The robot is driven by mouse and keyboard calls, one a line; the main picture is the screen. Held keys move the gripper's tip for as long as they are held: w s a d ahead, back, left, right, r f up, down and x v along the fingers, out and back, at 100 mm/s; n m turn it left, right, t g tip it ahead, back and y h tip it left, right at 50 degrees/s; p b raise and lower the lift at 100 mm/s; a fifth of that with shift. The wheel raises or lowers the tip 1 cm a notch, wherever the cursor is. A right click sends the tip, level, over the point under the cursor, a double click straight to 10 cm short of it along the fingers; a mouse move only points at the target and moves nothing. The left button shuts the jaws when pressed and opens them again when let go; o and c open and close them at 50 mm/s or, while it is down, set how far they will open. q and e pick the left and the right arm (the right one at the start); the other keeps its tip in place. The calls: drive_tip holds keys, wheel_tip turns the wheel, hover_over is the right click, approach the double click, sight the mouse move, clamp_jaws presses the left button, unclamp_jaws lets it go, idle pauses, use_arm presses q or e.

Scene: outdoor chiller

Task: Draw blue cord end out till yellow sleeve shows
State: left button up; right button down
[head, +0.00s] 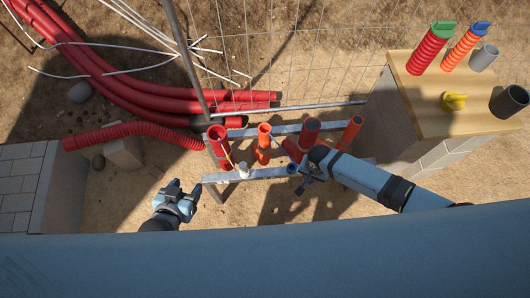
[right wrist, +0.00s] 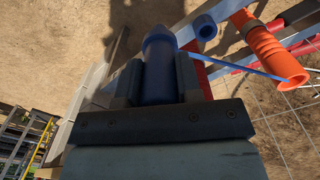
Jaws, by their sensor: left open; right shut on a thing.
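My right gripper (right wrist: 158,75) is shut on the blue cord end (right wrist: 158,62), a thick blue piece with a tapered tip. A thin blue cord (right wrist: 245,67) runs taut from near it toward the mouth of an orange conduit (right wrist: 268,52). No yellow sleeve shows on the visible cord. My left gripper (head: 180,193) is open and empty, left of the rack.
Red and orange conduits stand in a metal rack (head: 275,129); a pale cord with a white end (head: 243,170) hangs at its left. A blue pipe end (right wrist: 205,27) is near my right gripper. A wooden-topped block (head: 415,92) stands right. Wire mesh (head: 280,50) is behind.

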drive_tip(key=shift+s, duration=0.1)
drive_tip(key=shift+s+d+r+p, duration=0.3)
drive_tip(key=shift+s+r+p, duration=0.2)
drive_tip(key=shift+p, duration=0.35)
drive_tip(key=shift+s+d+r+p, duration=0.15)
drive_tip(key=shift+s+p, duration=0.2)
drive_tip(key=shift+s+d+r+p, duration=0.1)
drive_tip(key=shift+s+p, duration=0.2)
drive_tip(key=shift+s, duration=0.05)
drive_tip(key=s+p, duration=0.1)
drive_tip(key=s+d+r+p, duration=0.1)
drive_tip(key=p, duration=0.1)
drive_tip(key=shift+s+r, duration=0.15)
drive_tip(key=shift+r, duration=0.15)
